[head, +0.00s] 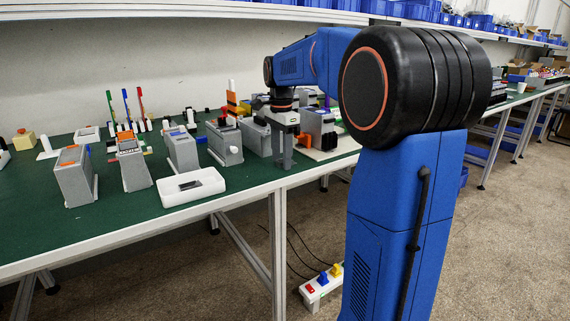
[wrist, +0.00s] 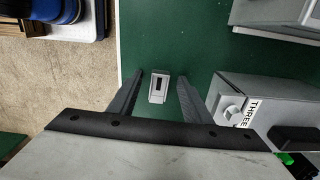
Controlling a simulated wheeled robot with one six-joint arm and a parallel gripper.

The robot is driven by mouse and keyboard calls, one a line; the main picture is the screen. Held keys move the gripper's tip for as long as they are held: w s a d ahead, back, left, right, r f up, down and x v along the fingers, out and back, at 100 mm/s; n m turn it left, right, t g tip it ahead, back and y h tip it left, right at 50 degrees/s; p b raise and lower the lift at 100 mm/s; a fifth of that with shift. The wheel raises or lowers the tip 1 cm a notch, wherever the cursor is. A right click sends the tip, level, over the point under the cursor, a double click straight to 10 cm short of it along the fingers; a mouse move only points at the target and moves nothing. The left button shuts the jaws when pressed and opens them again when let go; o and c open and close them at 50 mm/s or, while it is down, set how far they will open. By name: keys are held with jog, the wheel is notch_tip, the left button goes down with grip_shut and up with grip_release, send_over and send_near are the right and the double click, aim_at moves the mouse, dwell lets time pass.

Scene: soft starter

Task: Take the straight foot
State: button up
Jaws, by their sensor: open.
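In the wrist view a small pale block with a dark slot (wrist: 158,87) lies on the green table top, near the table's edge. It looks like the straight foot, though I cannot be sure of its kind. My gripper (wrist: 157,92) is open, with its two dark fingers apart on the left and right of the block in this view. I cannot tell how far above the block they are. In the head view my gripper (head: 282,158) points down over the table's front edge, and I cannot make out the block there.
A grey box marked "THREE" (wrist: 243,90) stands close to the right finger. Another grey box (wrist: 278,12) is at the top right. In the head view several grey device boxes and a white tray (head: 192,187) stand left of my gripper. The floor (wrist: 60,80) lies beyond the table edge.

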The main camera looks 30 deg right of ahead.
grip_shut()
